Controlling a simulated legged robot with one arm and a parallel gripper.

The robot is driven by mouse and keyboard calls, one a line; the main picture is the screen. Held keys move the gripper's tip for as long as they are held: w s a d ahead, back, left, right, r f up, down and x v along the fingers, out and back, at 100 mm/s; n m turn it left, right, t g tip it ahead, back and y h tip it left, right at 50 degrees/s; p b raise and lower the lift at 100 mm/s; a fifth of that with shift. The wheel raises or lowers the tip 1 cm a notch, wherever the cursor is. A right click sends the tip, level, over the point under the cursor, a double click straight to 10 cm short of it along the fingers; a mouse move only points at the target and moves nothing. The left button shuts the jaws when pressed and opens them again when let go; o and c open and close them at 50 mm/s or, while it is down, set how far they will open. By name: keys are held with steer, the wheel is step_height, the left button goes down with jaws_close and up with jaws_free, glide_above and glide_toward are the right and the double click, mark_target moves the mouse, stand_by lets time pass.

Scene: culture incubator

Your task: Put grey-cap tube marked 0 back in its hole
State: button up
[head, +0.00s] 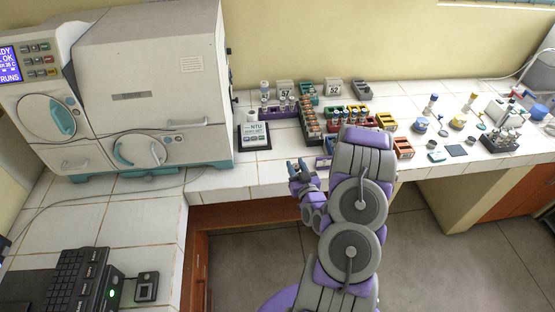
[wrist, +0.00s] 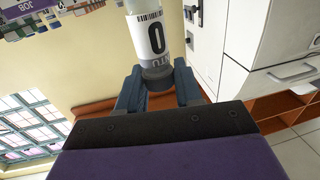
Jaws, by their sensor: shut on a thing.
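My gripper (head: 299,170) is at the front edge of the tiled bench, below and right of the NTU device. In the wrist view my gripper (wrist: 157,95) is shut on the grey cap of a tube (wrist: 150,35). The tube has a white label with a barcode and a large 0. Its far end runs out of the top of the wrist view. I cannot make the tube out clearly in the head view. A purple rack (head: 270,111) with tubes stands behind the NTU device. I cannot tell which hole is the tube's own.
The NTU device (head: 254,135) stands on the bench beside the large white incubator (head: 150,90). Several coloured racks, such as a yellow one (head: 386,121) and an orange one (head: 403,148), crowd the bench behind my arm. Bare tiles lie left of my gripper (head: 232,178).

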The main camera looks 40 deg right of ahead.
steer(key=shift+w+d+f+b, duration=0.75)
steer(key=shift+w+b, duration=0.9)
steer(key=shift+w, duration=0.9)
steer(key=shift+w+d+f+b, duration=0.4)
steer(key=shift+w+f+b, duration=0.55)
steer(key=shift+w+b, duration=1.1)
steer(key=shift+w+d+f+b, duration=0.6)
steer(key=shift+w+f+b, duration=0.45)
steer(key=shift+w, duration=1.95)
steer(key=shift+r, duration=0.25)
steer(key=o, duration=1.1)
steer(key=p+v, duration=0.1)
steer(key=v, duration=1.1)
steer(key=shift+p, duration=0.4)
